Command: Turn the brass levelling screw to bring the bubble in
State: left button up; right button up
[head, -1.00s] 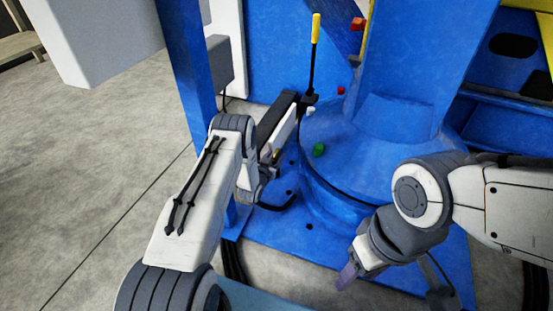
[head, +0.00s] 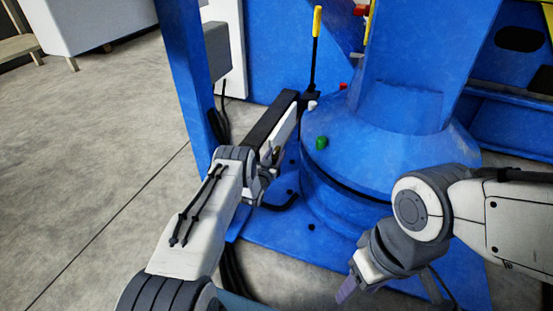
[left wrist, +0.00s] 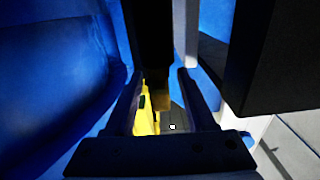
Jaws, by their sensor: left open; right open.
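My left gripper (head: 268,178) is at the far end of my left arm, beside the foot of the blue positioner (head: 400,130); the wrist hides most of it in the head view. In the left wrist view my left gripper (left wrist: 160,100) is open, its two dark fingers apart. A yellow part (left wrist: 147,118) and a small ochre block show beyond and between them; I cannot tell whether either is the brass screw. A small brownish piece (head: 276,153) shows by my left wrist in the head view. No bubble can be made out. My right gripper (head: 350,287) is open, low in front of the positioner.
A black-topped bar with a white side (head: 274,122) runs back beside the positioner. A yellow-handled lever (head: 317,22) stands behind it. A green button (head: 321,143) is on the round base. A blue post (head: 185,80) stands left. Open floor (head: 90,160) lies further left.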

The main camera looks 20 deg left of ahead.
pick_arm(q)
jog(key=shift+w, duration=0.55)
grip_shut()
jog(key=shift+h, duration=0.3)
